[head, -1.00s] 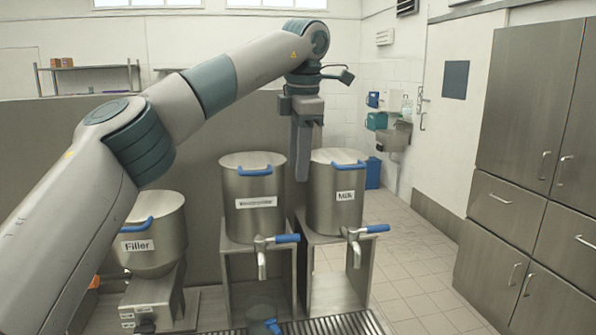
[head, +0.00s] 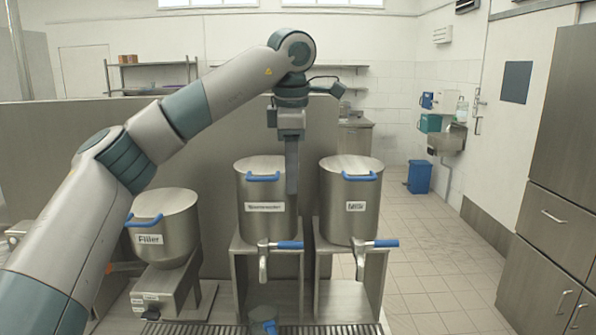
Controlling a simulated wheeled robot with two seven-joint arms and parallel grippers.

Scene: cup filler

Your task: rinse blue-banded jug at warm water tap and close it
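The jug (head: 262,318) stands below the middle tank's tap, at the bottom edge of the view; its lower part is cut off. The middle tank (head: 263,228) has a label too blurred to read surely. Its tap (head: 262,265) has a blue lever (head: 290,245) pointing right; I cannot make out a water stream. My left gripper (head: 291,190) points down in front of the right side of this tank, above the lever and apart from the jug. Its fingers overlap in this view, so their opening is hidden. My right gripper is out of view.
The milk tank (head: 350,225) stands to the right, with its own blue tap lever (head: 383,243). The filler (head: 165,222) is at left. A drain grate (head: 330,330) runs along the bottom. Open tiled floor (head: 440,275) lies right, before steel cabinets (head: 560,215).

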